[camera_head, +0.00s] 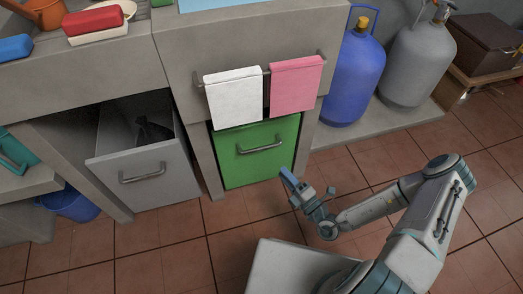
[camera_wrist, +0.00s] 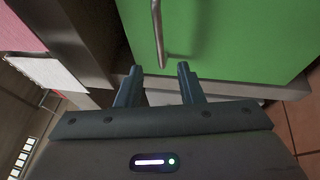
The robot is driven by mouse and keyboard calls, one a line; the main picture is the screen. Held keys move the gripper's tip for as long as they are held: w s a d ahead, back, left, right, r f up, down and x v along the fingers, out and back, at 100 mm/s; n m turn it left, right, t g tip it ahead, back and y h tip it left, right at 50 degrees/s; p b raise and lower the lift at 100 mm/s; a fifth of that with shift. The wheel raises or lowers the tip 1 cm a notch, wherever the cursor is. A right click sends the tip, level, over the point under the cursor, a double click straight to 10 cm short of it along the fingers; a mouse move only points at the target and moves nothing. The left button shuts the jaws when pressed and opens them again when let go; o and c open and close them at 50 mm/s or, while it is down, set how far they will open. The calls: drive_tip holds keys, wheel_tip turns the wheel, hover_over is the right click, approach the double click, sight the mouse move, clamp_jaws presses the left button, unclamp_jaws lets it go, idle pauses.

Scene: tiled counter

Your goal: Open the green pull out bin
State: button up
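The green pull out bin (camera_head: 256,153) sits under the counter with its front flush between the grey side panels, so it looks shut. Its metal bar handle (camera_head: 260,146) runs across the upper middle of the front. My gripper (camera_head: 305,187) is at the lower right of the bin front in the head view. In the wrist view the green front (camera_wrist: 225,40) fills the upper right, and the handle (camera_wrist: 158,30) ends just ahead of my fingers. My gripper (camera_wrist: 160,80) is open there, with nothing between its two fingertips.
A grey pull out bin (camera_head: 145,172) stands partly open to the left, with something dark inside. A white towel (camera_head: 234,98) and a pink towel (camera_head: 296,84) hang from a rail above the green front. Blue and grey gas cylinders (camera_head: 355,75) stand to the right.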

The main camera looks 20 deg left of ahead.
sight(262, 148)
drive_tip(key=shift+b+x, duration=1.8)
drive_tip(key=shift+x, duration=4.6)
drive_tip(key=shift+s, duration=0.1)
clamp_jaws()
